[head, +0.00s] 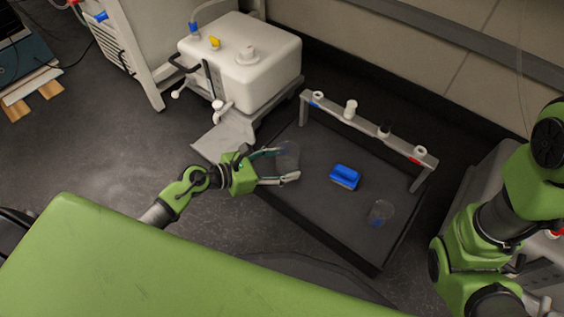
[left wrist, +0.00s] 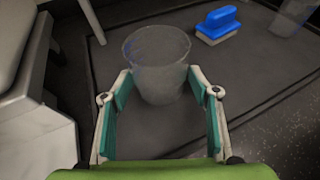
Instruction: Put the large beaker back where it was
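The large beaker (head: 288,155) is clear and stands upright between the fingers of my left gripper (head: 283,165). In the left wrist view the beaker (left wrist: 157,70) sits between the two fingertips (left wrist: 159,75), which bend inward and appear to press on its sides. Whether its base touches the dark mat (head: 330,215) cannot be told. My right arm is at the right edge of the head view; its gripper is not in view.
A blue brush (head: 346,175) lies on the mat, right of the beaker. A smaller clear beaker (head: 381,213) stands nearer its front corner. A grey rack (head: 365,125) with several caps runs along the back. A white box-shaped device (head: 250,80) stands behind left.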

